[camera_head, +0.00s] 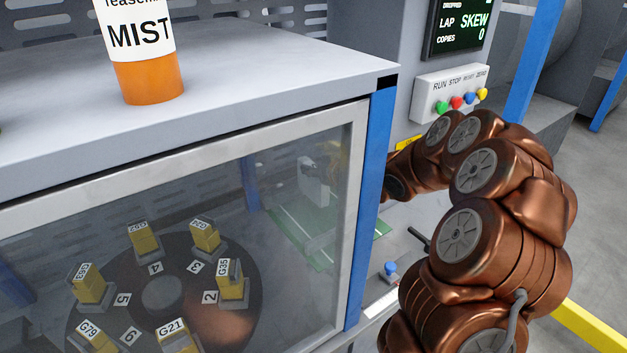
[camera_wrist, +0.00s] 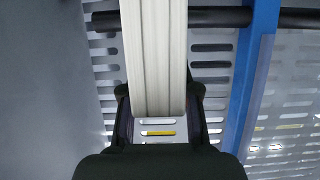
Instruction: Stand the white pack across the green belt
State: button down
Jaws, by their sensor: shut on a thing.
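The white pack (camera_wrist: 153,50) runs up from between my gripper's (camera_wrist: 158,105) fingers in the wrist view, and the fingers are shut on it from both sides. In the head view the white pack (camera_head: 314,182) shows dimly through the cabinet window, above the green belt (camera_head: 300,235). My gripper is mostly hidden behind the pack and the hazy pane there. The pack looks upright. I cannot tell whether its lower edge touches the belt. The belt has pale lines and lies inside the machine.
A framed window (camera_head: 200,215) closes the cabinet front, with a dark carousel (camera_head: 185,245) of labelled yellow blocks behind it. A blue post (camera_head: 371,200) stands between the window and my arm. An orange MIST bottle (camera_head: 148,75) stands on top. A button box (camera_head: 452,92) is behind my arm.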

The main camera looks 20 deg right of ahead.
jog(key=shift+f, duration=1.8)
jog(key=shift+f, duration=0.15)
jog(key=c, duration=0.8)
grip_release()
jog(key=shift+c, duration=0.2)
jog(key=shift+r, duration=0.2)
jog(key=b+v, duration=0.1)
jog(key=v, duration=1.1)
